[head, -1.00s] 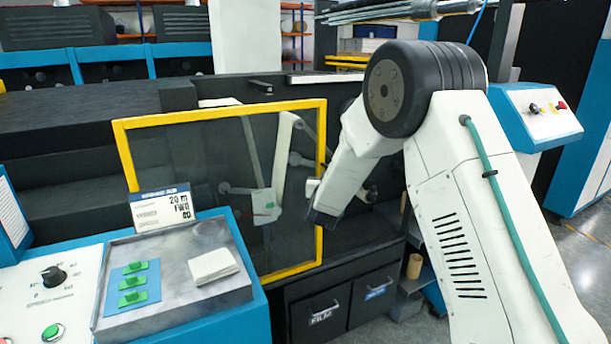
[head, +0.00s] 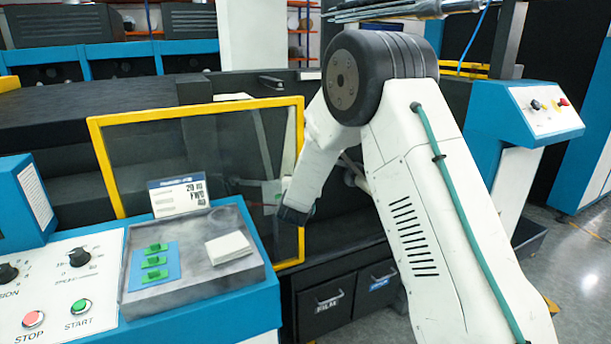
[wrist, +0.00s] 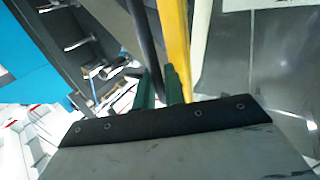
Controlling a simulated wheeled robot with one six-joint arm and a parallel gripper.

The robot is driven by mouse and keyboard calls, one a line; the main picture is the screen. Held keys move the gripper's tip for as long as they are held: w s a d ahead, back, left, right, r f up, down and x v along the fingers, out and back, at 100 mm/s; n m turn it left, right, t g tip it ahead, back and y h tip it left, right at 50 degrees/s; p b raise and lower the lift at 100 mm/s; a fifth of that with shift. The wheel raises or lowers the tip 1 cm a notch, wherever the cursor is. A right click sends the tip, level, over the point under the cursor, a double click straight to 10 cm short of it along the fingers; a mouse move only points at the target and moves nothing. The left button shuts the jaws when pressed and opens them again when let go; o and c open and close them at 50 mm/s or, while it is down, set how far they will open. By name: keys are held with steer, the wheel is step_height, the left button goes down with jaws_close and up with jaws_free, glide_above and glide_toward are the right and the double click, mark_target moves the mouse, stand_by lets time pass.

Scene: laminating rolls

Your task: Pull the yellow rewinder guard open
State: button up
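The yellow rewinder guard (head: 200,107) is a yellow frame around a clear dark pane, upright in front of the dark machine in the head view. My gripper (head: 294,214) is at its right-hand edge. In the wrist view the yellow frame bar (wrist: 176,40) runs up beside a dark upright bar (wrist: 148,50), which looks like the guard's handle. The two green fingers of my gripper (wrist: 158,88) stand on either side of the dark bar and appear closed on it. The exact contact is partly hidden behind the gripper body.
A control console (head: 75,290) with knobs, buttons and a grey tray (head: 185,288) stands in front of the guard's lower left. Dark drawers (head: 340,303) sit below the guard. A second console (head: 540,110) stands at right, with open floor around it.

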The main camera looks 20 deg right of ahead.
steer(key=shift+r, duration=0.1)
steer(key=shift+s+a, duration=0.1)
steer(key=v, duration=0.7)
steer(key=shift+s+a, duration=0.15)
steer(key=shift+s, duration=0.05)
steer(key=shift+r, duration=0.1)
steer(key=s+a+r+n+g+y, duration=0.5)
steer(key=s+r+y, duration=0.45)
steer(key=s, duration=0.45)
steer(key=s+d+f+n+g, duration=0.1)
steer(key=s+g, duration=0.8)
steer(key=s, duration=2.4)
steer(key=shift+s+d, duration=0.3)
steer(key=shift+d, duration=0.7)
